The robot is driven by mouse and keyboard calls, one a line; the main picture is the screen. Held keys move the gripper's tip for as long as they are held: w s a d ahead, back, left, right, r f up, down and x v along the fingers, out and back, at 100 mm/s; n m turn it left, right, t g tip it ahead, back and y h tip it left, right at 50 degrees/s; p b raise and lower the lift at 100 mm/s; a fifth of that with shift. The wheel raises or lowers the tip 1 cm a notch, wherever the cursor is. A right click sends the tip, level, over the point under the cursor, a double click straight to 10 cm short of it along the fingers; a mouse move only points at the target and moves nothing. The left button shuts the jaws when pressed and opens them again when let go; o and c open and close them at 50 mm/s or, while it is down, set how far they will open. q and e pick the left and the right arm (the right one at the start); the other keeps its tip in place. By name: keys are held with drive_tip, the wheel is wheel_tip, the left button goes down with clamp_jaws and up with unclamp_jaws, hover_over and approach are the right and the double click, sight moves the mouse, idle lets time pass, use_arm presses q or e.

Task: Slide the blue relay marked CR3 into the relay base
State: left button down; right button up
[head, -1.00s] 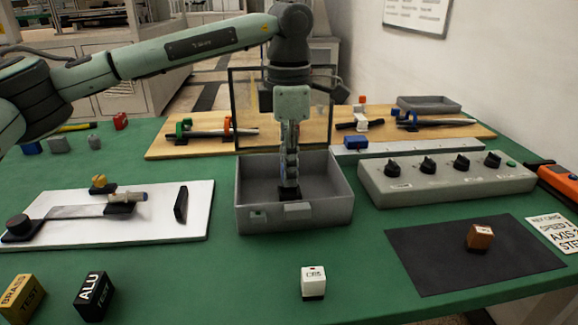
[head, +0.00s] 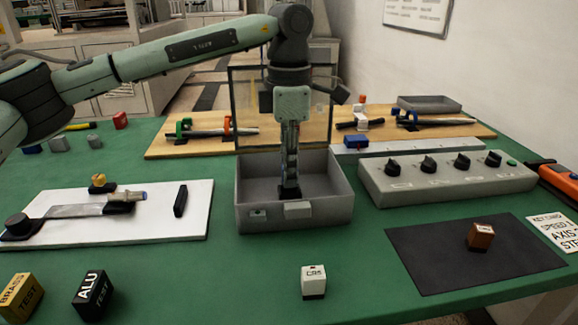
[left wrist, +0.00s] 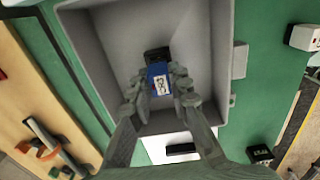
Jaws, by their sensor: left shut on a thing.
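The blue relay (left wrist: 158,80) shows in the left wrist view between my left gripper's fingers. It has a white label with dark marks too small and turned to read for certain. My left gripper (left wrist: 161,90) is shut on it. A black piece (left wrist: 157,54), seemingly the relay base, lies against the relay's far end inside the grey tray (left wrist: 205,50). I cannot tell whether the relay is seated in it or only touching. In the head view my left gripper (head: 290,188) points straight down into the tray (head: 342,200), hiding the relay. My right gripper is not in view.
A white relay (head: 313,280) stands in front of the tray. Another blue block (head: 355,141) sits behind on a grey strip. A knob panel (head: 445,182) stands right of the tray, a white board (head: 150,225) left. The tray walls surround my gripper closely.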

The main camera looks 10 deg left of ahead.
use_arm(q)
drive_tip(key=shift+f+b, duration=0.65)
drive_tip(key=shift+f, duration=0.35)
drive_tip(key=c, duration=1.3)
unclamp_jaws()
drive_tip(key=shift+c, duration=0.2)
drive_tip(key=shift+r, duration=0.1)
wheel_tip(320, 180, up, 12)
drive_tip(key=shift+f, duration=0.1)
